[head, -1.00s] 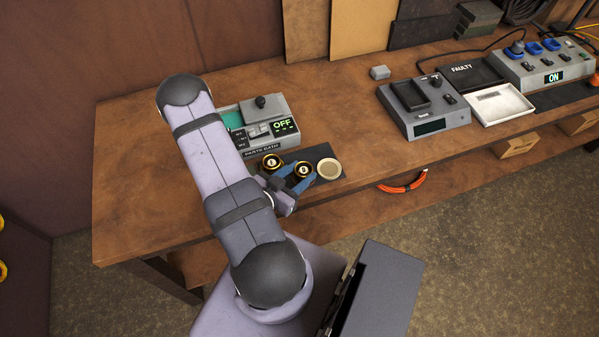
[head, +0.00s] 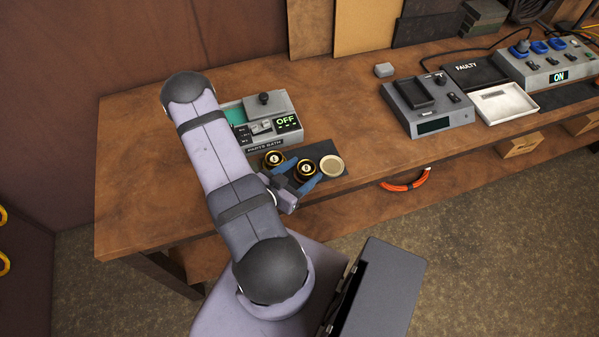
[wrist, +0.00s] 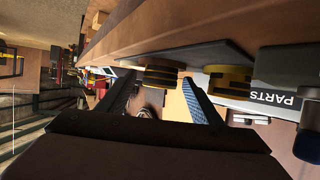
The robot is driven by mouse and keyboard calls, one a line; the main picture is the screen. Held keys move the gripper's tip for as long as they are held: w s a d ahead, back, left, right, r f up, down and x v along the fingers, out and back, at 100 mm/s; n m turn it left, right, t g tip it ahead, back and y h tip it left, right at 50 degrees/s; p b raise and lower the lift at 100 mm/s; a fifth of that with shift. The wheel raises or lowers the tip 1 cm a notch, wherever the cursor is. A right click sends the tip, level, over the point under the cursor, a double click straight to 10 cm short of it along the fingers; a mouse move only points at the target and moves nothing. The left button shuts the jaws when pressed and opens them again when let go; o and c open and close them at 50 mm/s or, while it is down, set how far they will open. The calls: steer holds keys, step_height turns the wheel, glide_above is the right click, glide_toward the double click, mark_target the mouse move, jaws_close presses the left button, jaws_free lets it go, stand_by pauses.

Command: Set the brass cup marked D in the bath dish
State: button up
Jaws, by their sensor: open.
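Two dark cups with brass-gold rims stand on a dark mat (head: 318,150) at the bench's front edge, a left cup (head: 273,160) and a right cup (head: 305,168). Their letters are too small to read surely, so I cannot tell which is D. My gripper (head: 302,177) is open, its blue fingers on either side of the right cup. In the wrist view, that cup (wrist: 163,74) shows between and beyond the fingertips, and the other cup (wrist: 230,80) lies outside the right finger. The parts bath (head: 264,146) stands behind the cups, with a teal basin (head: 235,115) partly hidden by my arm.
A round pale dish (head: 332,166) is just right of the right cup. The parts bath display (head: 286,121) reads OFF. Farther right stand a grey device (head: 427,105), a white tray (head: 503,104) and a black FAULTY tray (head: 470,76). Bare bench lies between.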

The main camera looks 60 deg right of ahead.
steer(key=shift+a, duration=0.1)
steer(key=shift+w+a+r+b, duration=0.2)
steer(key=shift+a+b, duration=0.15)
steer(key=shift+a, duration=0.15)
steer(key=b+v, duration=0.1)
steer(key=v, duration=0.4)
steer(key=shift+r, duration=0.15)
steer(key=shift+o, duration=0.3)
steer(key=shift+w+a+r, duration=0.1)
steer(key=shift+a, duration=0.35)
